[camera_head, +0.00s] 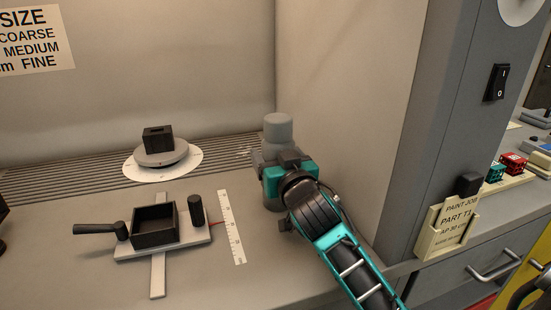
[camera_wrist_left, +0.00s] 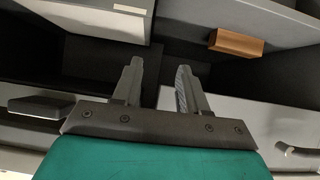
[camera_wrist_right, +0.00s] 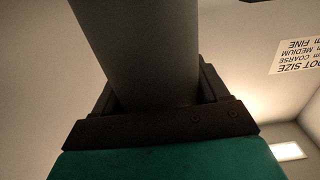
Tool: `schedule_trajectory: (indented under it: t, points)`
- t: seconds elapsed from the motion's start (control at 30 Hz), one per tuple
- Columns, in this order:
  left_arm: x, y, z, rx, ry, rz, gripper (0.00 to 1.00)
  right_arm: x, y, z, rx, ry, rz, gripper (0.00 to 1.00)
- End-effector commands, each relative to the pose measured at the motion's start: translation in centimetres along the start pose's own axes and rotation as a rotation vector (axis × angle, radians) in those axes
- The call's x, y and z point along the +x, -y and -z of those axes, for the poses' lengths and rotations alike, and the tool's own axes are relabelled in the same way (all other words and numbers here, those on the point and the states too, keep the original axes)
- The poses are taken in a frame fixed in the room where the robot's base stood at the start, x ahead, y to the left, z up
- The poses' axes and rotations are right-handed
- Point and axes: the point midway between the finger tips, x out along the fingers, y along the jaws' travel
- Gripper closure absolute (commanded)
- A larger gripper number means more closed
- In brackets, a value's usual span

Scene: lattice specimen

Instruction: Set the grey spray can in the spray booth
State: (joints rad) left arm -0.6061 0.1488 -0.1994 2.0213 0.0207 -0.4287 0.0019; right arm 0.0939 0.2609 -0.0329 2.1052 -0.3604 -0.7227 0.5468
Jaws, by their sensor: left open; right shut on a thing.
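The grey spray can (camera_head: 278,128) stands upright inside the spray booth (camera_head: 150,70), near the booth's right wall. My right gripper (camera_head: 278,165) is shut around the can's body; its top shows above the jaws, and the jaws hide much of the rest. I cannot tell whether the can's base touches the booth floor. In the right wrist view the can (camera_wrist_right: 145,50) fills the space between the fingers. My left gripper (camera_wrist_left: 157,85) shows only in the left wrist view, open and empty, over drawers or cabinet fronts.
A turntable (camera_head: 160,157) with a dark block (camera_head: 157,139) stands at the back. A white fixture (camera_head: 160,245) with a black box (camera_head: 155,225) is front left. A ruler strip (camera_head: 232,228) lies left of the can. A pillar (camera_head: 440,120) with a card holder (camera_head: 447,228) bounds the right.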

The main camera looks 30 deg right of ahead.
Motion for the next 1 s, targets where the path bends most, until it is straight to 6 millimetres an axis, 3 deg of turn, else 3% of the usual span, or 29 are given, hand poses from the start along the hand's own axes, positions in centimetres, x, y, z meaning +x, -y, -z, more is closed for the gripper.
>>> schedule_trajectory:
  t: [0.27, 0.3, 0.53, 0.83, 1.0]
  points:
    - [0.0, -0.1, 0.4, 0.001, -0.010, -0.002, 0.57, 0.0, 0.0, -0.1, 0.001, -0.005, 0.000, 0.72]
    - [0.0, -0.1, 0.5, 0.001, -0.010, -0.002, 0.57, 0.0, 0.0, -0.1, 0.000, -0.002, 0.000, 0.22]
    - [0.0, 0.0, 0.5, 0.001, -0.009, -0.001, 0.57, 0.0, 0.0, -0.1, 0.000, -0.001, 0.000, 0.01]
    - [-0.1, 0.2, 0.6, 0.002, -0.007, 0.004, 0.57, 0.0, 0.0, 0.4, -0.001, -0.002, 0.000, 0.01]
    - [0.0, 0.3, 0.2, 0.002, -0.004, 0.006, 0.57, -2.2, 0.1, 0.1, 0.001, 0.001, 0.001, 0.01]
